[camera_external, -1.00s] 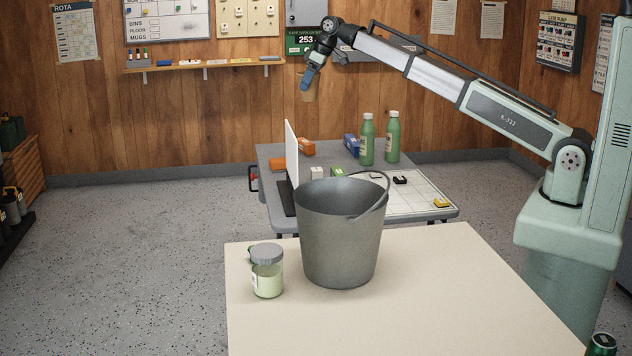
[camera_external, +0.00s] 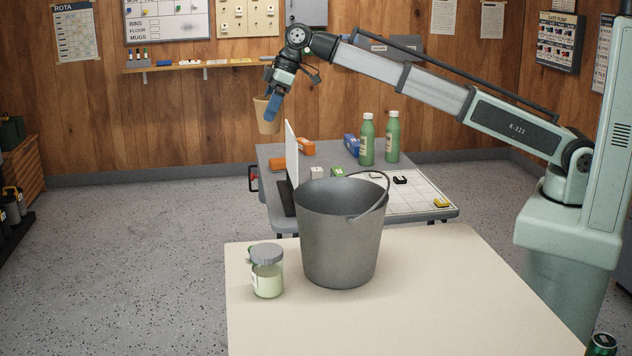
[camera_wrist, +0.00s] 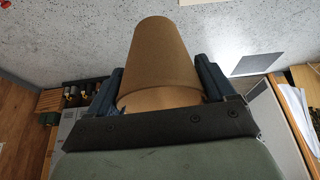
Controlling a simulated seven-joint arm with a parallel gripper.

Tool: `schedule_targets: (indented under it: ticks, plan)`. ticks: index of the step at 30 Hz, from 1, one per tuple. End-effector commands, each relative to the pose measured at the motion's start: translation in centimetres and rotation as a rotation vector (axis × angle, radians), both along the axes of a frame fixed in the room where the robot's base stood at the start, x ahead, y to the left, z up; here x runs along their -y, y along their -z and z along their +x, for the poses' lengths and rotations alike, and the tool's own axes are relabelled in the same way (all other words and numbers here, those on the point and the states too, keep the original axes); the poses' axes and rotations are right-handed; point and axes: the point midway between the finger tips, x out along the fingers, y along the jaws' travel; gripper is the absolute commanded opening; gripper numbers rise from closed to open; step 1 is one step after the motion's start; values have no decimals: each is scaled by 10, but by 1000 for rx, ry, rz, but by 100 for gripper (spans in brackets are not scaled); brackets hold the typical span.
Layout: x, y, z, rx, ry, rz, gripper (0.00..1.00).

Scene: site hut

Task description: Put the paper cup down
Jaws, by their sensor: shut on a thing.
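The brown paper cup (camera_external: 263,116) is in the air at the upper middle of the external view, left of the upright white panel and above its top edge. My gripper (camera_external: 270,108) is shut on the cup, and its blue fingers show beside it. The cup also shows in the wrist view (camera_wrist: 161,62), between the two dark blue fingers of my gripper (camera_wrist: 160,88). The cup touches no surface that I can see.
A grey table (camera_external: 267,155) holds the upright white panel (camera_external: 291,152), two green bottles (camera_external: 367,140) and small coloured blocks. A cream table (camera_external: 430,290) in front holds a grey bucket (camera_external: 340,240) and a lidded jar (camera_external: 267,275). Bare floor lies left.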

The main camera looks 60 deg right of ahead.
Motion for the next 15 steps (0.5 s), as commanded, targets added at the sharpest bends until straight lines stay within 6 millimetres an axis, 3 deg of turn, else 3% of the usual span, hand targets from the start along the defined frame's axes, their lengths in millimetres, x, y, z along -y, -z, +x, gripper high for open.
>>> schedule_targets:
  ticks: [3,15]
  plan:
    - [-41,0,-29,0,-57,0,55]
    - [-154,0,-132,1,-231,0,55]
